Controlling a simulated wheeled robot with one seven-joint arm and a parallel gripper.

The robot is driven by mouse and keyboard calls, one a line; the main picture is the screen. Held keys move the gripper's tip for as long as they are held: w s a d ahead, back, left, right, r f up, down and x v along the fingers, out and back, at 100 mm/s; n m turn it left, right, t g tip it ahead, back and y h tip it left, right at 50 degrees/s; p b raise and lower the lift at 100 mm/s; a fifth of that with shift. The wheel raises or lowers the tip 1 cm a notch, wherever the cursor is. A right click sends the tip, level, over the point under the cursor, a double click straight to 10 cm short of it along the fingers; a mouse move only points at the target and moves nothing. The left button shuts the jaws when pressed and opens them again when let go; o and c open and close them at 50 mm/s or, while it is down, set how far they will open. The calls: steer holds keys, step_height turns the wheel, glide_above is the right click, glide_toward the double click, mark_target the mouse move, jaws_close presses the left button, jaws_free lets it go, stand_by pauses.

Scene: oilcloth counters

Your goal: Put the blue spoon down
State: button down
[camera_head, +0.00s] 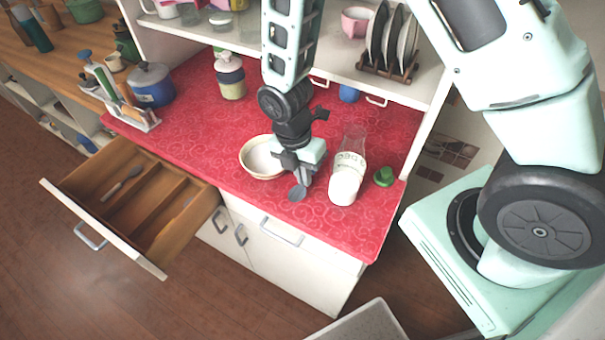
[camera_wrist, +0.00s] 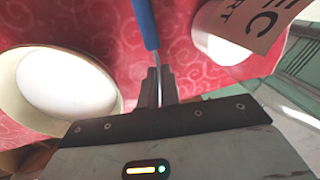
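The blue spoon shows in the wrist view as a blue handle (camera_wrist: 146,22) with a metal neck running between my fingers. My gripper (camera_wrist: 160,88) is shut on that neck. In the head view, my gripper (camera_head: 299,165) is over the front of the red counter (camera_head: 225,150), between a bowl and a bottle. The spoon's grey-blue rounded end (camera_head: 297,193) sticks out below the fingers, near the counter's front edge. Most of its handle is hidden there by my gripper. I cannot tell if the spoon touches the counter.
A cream bowl (camera_head: 247,165) stands just left of my gripper. A clear bottle with a white label (camera_head: 349,165) and a green lid (camera_head: 384,177) are to the right. An open wooden drawer (camera_head: 95,200) holds a spoon. A blue pot (camera_head: 151,88) stands at the back left.

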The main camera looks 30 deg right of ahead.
steer(key=shift+f, duration=0.75)
steer(key=shift+f, duration=0.1)
steer(key=c, duration=1.6)
jaws_free()
step_height(320, 180, up, 11)
steer(key=w+b, duration=0.2)
steer(key=b, duration=0.1)
steer(key=s+a+r+m, duration=0.2)
steer(key=s+r+m, duration=0.1)
steer(key=s+m, duration=0.2)
steer(key=s+a+r+m+t+y, duration=0.1)
steer(key=s+a+r+m, duration=0.1)
steer(key=s+r+m, duration=0.2)
steer(key=s+a+r+m, duration=0.2)
steer(key=s+r+m, duration=0.1)
steer(key=s+m, duration=0.5)
steer(key=shift+a+r+t+y, duration=0.15)
steer(key=shift+t+y, duration=0.15)
